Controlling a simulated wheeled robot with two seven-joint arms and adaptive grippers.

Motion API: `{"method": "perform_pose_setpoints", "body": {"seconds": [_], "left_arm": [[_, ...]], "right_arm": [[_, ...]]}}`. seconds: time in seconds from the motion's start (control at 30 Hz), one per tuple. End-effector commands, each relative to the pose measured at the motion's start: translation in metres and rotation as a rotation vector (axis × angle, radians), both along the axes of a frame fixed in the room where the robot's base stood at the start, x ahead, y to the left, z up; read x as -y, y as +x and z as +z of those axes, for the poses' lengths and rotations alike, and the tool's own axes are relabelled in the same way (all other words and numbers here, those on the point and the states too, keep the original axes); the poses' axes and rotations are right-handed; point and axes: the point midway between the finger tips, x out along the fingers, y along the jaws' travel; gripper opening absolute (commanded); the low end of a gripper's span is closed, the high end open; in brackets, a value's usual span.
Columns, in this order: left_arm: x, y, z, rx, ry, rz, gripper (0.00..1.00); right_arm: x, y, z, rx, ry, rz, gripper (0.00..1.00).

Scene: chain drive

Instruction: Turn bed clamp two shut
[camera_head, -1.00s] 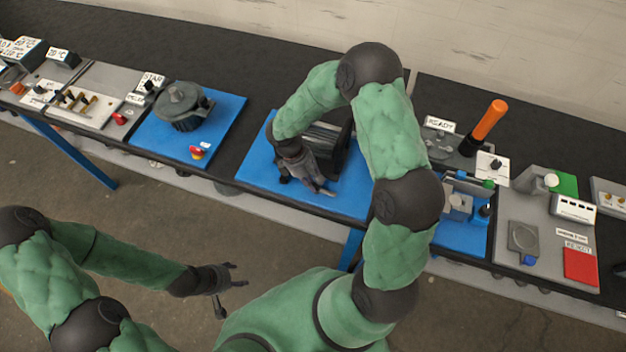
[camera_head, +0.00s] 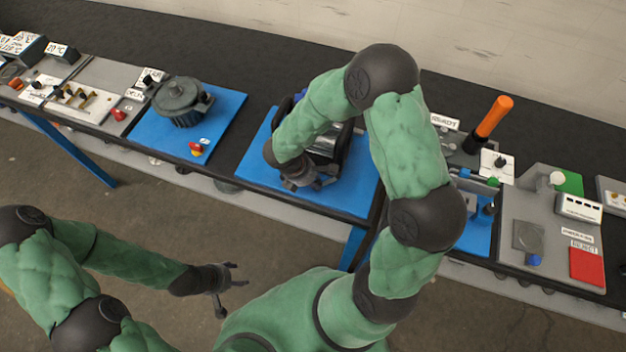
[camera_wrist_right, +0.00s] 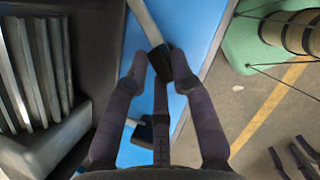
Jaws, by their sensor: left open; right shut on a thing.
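My right gripper (camera_head: 318,182) is low over the front of the middle blue pad (camera_head: 345,200), beside a dark-sided machine with a shiny cylinder (camera_head: 330,142). In the right wrist view its fingers (camera_wrist_right: 162,72) are shut on the dark knob of a clamp handle (camera_wrist_right: 159,62), whose pale bar runs up and away. A second dark knob with a pale bar (camera_wrist_right: 143,130) lies lower, between the fingers. I cannot tell the clamps' numbers. The clamp bodies are hidden. My left gripper (camera_head: 237,275) is open and empty, away from the bench over the floor.
The machine's finned grey body (camera_wrist_right: 40,70) stands close left of the right gripper in the wrist view. A motor-like unit (camera_head: 180,100) is on the left blue pad. An orange-handled lever (camera_head: 493,117) and a red reject pad (camera_head: 587,266) are to the right.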

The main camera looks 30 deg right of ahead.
Motion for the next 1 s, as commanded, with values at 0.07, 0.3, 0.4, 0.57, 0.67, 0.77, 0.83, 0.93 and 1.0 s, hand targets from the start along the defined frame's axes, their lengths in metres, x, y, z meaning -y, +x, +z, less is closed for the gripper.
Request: {"method": "perform_pose_setpoints", "body": {"seconds": [0.07,0.3,0.4,0.57,0.67,0.77,0.83,0.93,1.0], "left_arm": [[0.0,0.0,-0.004,0.0,0.0,0.0,0.6],[0.0,0.0,-0.012,0.0,0.0,0.0,0.6],[0.0,0.0,-0.016,0.0,0.0,0.0,0.6],[0.0,0.0,-0.02,0.0,0.0,0.0,0.6],[0.0,0.0,-0.023,0.0,0.0,0.0,0.6],[0.0,0.0,-0.025,0.0,0.0,0.0,0.6],[0.0,0.0,-0.026,0.0,0.0,0.0,0.6],[0.0,0.0,-0.027,0.0,0.0,0.0,0.6],[0.0,0.0,-0.028,0.0,0.0,0.0,0.6]], "right_arm": [[-0.001,-0.001,0.0,0.002,0.0,0.072,0.0],[-0.001,-0.004,-0.001,0.003,0.0,0.301,0.0],[-0.001,-0.006,-0.001,0.003,0.0,0.392,0.0],[-0.001,-0.007,0.0,0.003,0.001,0.528,0.0],[-0.001,-0.008,0.0,0.003,0.0,0.601,0.0],[0.0,-0.009,0.0,0.002,0.0,0.664,0.0],[0.0,-0.01,0.0,0.002,0.0,0.699,0.0],[0.0,-0.01,0.0,0.003,0.0,0.743,0.0],[0.0,-0.011,0.0,0.002,0.0,0.765,0.0]]}}
